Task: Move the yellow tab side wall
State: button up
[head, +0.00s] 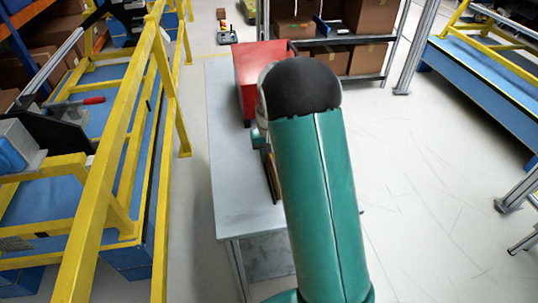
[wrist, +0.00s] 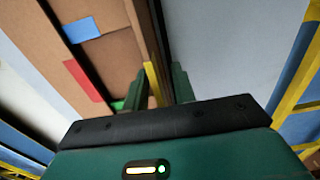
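The fingers of my gripper (wrist: 157,88) are on either side of the yellow tab and this edge. Whether both fingers press on them is not clear. In the head view my arm hides the gripper and most of the panel; only a thin brown edge (head: 271,173) shows above the table.
The grey table (head: 233,190) has bare surface left of my arm. A red box (head: 253,70) stands at its far end. Yellow-railed blue racks stand at left (head: 120,140) and right (head: 490,80). Shelves with cardboard boxes (head: 370,60) are behind. Open floor lies to the right.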

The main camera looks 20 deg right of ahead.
grip_shut()
dwell(1.4)
